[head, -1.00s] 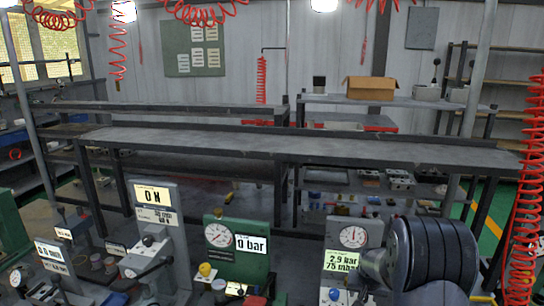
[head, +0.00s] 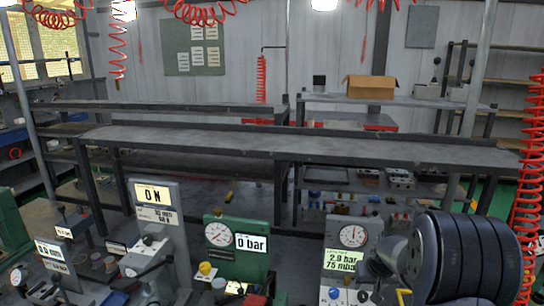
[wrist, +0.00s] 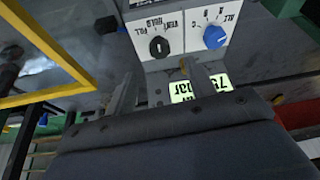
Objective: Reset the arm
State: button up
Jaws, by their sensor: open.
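My gripper (wrist: 184,88) is open and empty in the wrist view, its two grey fingers apart in front of a valve block. That valve block (wrist: 184,30) shows upside down, with a black knob (wrist: 159,47), a blue knob (wrist: 214,37) and a lit display (wrist: 200,88) partly covered by my wrist. In the head view the same block's gauge (head: 353,236) and its display (head: 342,261), reading 2.9 bar and 75 mbar, stand left of my dark arm. My arm hides the block's right side, and the fingers are not clear there.
A green block (head: 236,250) reading 0 bar stands to the left, and a grey block (head: 157,215) reading 0 N beyond it. A long grey bench (head: 300,148) runs behind. A red coiled hose (head: 528,200) hangs at the right. A yellow frame (wrist: 60,45) shows in the wrist view.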

jog(key=shift+v, duration=1.95)
jog(key=shift+a, duration=0.1)
